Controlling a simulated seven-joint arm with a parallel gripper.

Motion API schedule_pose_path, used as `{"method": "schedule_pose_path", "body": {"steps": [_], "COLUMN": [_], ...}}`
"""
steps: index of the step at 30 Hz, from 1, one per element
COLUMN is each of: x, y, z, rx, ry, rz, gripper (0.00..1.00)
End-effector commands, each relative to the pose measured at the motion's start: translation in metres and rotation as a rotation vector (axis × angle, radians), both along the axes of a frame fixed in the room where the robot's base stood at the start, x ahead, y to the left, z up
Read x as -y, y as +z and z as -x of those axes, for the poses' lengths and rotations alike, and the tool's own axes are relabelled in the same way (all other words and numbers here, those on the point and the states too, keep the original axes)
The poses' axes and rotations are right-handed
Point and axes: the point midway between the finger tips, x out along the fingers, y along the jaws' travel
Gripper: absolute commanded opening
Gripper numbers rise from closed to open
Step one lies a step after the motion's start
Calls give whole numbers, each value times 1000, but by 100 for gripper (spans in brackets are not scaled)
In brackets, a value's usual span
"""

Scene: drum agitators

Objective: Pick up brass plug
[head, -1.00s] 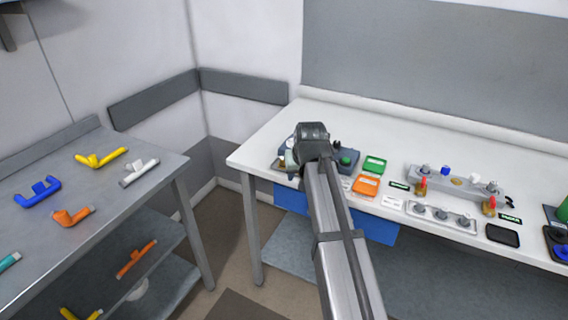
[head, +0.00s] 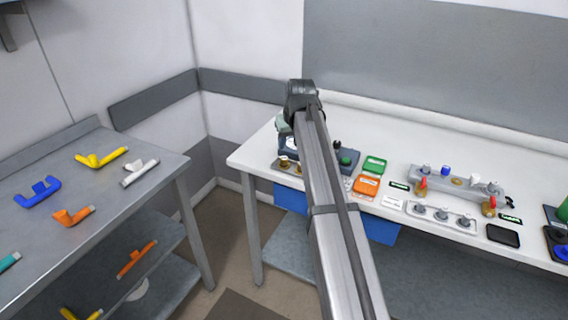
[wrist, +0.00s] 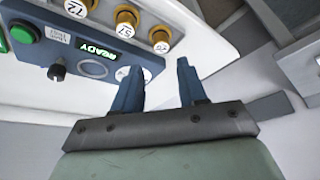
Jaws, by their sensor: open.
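Several brass plugs stand in a row with round white labels in the wrist view. One reads S7 (wrist: 127,15), one T2 (wrist: 88,3), and a third (wrist: 160,34) has a label I cannot read surely. In the head view, brass plugs (head: 284,160) show on a small tray at the bench's front left. My gripper (wrist: 159,68) is open, with nothing between its two blue fingers. The third plug lies just beyond the fingertips in the wrist view, apart from them. In the head view my arm hides part of the tray and the fingers are not clear.
A dark blue control box (wrist: 60,45) with a lit READY display, knob and green button is close beside the left finger. Orange (head: 366,184) and green (head: 375,164) trays sit to the right. A manifold with red-handled valves (head: 455,182) is farther right.

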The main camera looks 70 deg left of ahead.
Motion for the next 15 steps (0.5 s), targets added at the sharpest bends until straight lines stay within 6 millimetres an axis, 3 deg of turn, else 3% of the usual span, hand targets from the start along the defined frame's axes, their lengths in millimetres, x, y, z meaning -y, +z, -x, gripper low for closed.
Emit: {"method": "schedule_pose_path", "body": {"steps": [7, 15], "x": [-17, -23], "y": [-39, -52], "z": [0, 0], "rx": [0, 0], "ry": [-1, -1], "rz": [2, 0], "gripper": [42, 42]}}
